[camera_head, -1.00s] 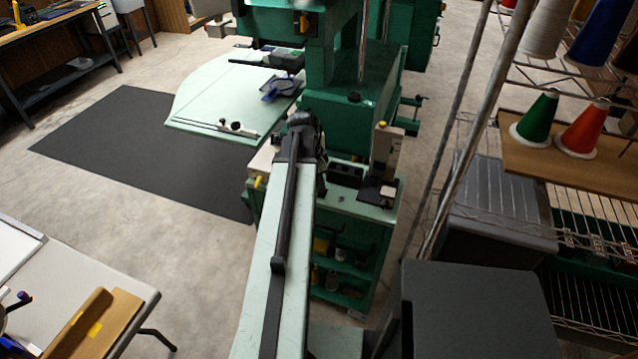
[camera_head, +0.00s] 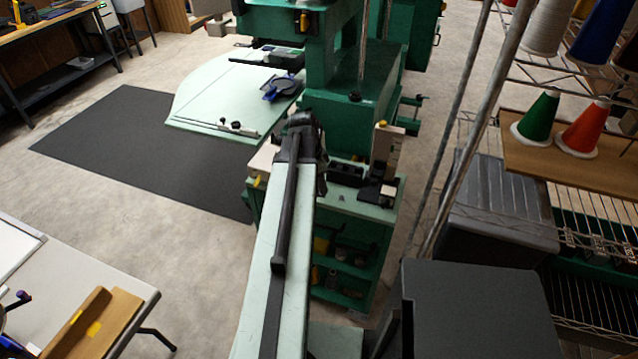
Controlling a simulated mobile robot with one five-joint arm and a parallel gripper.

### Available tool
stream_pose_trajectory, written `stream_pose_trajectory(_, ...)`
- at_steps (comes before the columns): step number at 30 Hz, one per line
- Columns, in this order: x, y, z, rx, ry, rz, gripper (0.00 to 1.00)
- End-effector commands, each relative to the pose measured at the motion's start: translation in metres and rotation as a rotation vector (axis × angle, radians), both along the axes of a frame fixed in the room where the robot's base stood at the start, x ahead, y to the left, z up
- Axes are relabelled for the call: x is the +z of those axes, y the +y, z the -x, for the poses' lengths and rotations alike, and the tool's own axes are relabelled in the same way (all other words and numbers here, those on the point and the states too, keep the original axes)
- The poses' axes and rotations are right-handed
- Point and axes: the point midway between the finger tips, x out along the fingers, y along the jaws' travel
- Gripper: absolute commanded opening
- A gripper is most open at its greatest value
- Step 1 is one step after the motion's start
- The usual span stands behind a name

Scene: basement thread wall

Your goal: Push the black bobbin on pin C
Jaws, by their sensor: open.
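My arm reaches away from me up the middle of the head view. Its dark end, with my gripper (camera_head: 308,145), is in front of the green machine. The gripper is small and largely hidden by the arm; it is open, and I see nothing held in it. I cannot make out a black bobbin in this view. I also see no pin marked C and no thread wall.
A green machine (camera_head: 335,85) with a pale table (camera_head: 210,100) stands ahead. A wire rack with a green cone (camera_head: 537,117) and a red cone (camera_head: 583,130) is at right. A grey table (camera_head: 60,265) is at lower left. Floor left of centre is clear.

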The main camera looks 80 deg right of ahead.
Motion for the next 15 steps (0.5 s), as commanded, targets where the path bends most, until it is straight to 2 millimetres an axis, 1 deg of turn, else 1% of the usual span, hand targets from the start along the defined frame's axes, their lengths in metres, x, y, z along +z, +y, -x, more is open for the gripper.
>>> stream_pose_trajectory(2, 0.002, 0.0, 0.0, 0.0, 0.0, 0.0, 0.4)
stream_pose_trajectory(5, 0.009, 0.001, -0.001, 0.0, 0.0, 0.0, 0.4)
stream_pose_trajectory(8, 0.023, 0.002, -0.003, 0.001, 0.0, 0.0, 0.4)
stream_pose_trajectory(15, 0.068, 0.007, -0.01, 0.001, 0.0, 0.0, 0.4)
